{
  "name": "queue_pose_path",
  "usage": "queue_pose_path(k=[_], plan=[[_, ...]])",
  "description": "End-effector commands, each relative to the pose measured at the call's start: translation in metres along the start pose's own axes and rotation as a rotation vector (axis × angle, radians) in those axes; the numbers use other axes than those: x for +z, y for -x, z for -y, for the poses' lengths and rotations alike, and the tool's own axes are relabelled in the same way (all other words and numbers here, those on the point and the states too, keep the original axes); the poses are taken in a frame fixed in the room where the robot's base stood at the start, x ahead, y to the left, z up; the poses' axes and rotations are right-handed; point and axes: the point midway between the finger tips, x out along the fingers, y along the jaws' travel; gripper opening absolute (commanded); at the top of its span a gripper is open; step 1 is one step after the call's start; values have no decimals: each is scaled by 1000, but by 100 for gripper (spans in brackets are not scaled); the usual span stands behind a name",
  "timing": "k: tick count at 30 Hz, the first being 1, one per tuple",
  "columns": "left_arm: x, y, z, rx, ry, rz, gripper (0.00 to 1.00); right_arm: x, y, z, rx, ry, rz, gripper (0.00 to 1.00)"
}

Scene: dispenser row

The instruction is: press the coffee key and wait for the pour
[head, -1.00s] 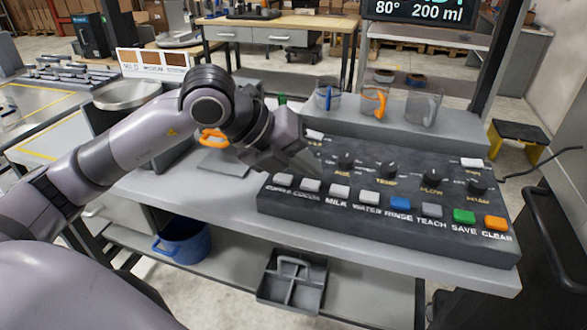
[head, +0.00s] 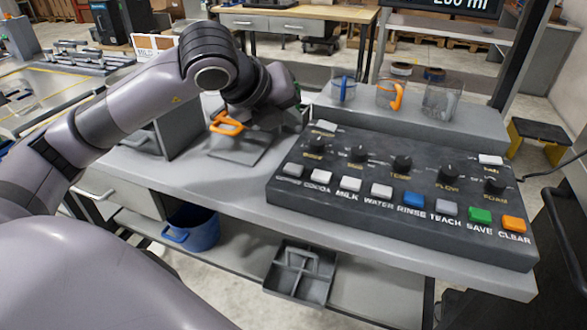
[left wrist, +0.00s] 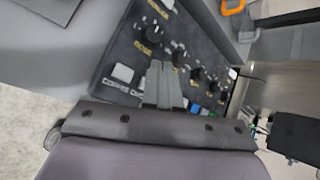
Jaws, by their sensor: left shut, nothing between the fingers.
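The dark control panel (head: 400,225) stands on the grey bench with a row of labelled keys. The coffee key (head: 292,170) is the pale key at the left end, and its label is hard to read in the head view. A pale key with a coffee label (left wrist: 123,73) also shows in the left wrist view. My left gripper (left wrist: 163,68) is shut and empty; its fingers show in front of the panel, right of that key. In the head view it is by the panel's back left corner, apart from the keys. A mug with an orange handle (head: 226,124) is left of it, partly hidden.
Three clear mugs with blue (head: 343,88), orange (head: 390,95) and grey (head: 441,100) handles stand on the ledge behind the panel. The display (head: 445,5) is cut off at the top. A blue bucket (head: 192,228) and a grey caddy (head: 300,272) are below.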

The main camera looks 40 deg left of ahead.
Motion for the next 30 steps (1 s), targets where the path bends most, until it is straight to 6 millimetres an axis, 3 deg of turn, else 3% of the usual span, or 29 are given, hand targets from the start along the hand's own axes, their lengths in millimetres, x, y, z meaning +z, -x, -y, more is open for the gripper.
queue_pose_path(k=[15, 30], plan=[[-35, -48, -35, -1, -1, 0, 0, 37, -28, 2, -5, -11, 10, 0], [-37, -51, -37, -1, -1, 0, 0, 31, -28, 6, -18, -12, 2, 0]])
